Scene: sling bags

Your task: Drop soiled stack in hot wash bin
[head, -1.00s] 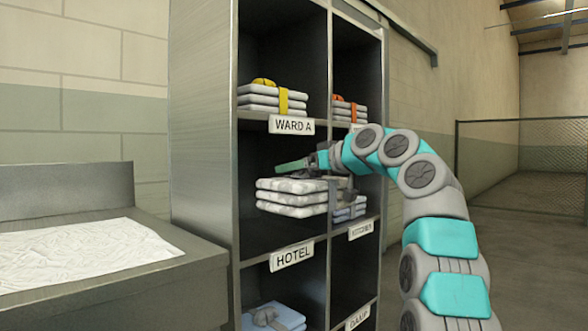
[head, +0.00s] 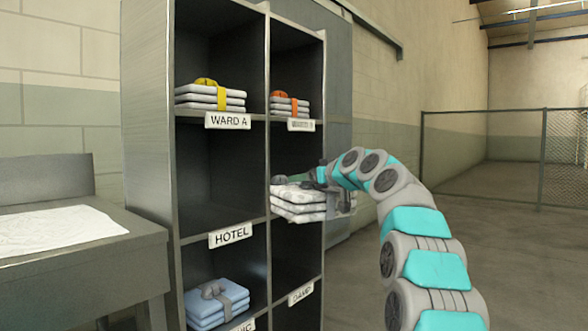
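A stack of folded linen (head: 298,208), white with grey patches, hangs level in front of the right column of the metal shelf (head: 148,150). My gripper (head: 300,181) reaches in from the right and is shut on this stack, with a finger lying over its top. The lower finger is hidden. No hot wash bin shows in this view.
A yellow-strapped stack (head: 210,97) is above WARD A, an orange-strapped one (head: 289,104) to its right. A blue stack (head: 214,303) lies bottom left. The HOTEL compartment (head: 215,175) looks empty. A metal table (head: 80,255) with white cloth stands left. Floor at right is open before a mesh fence.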

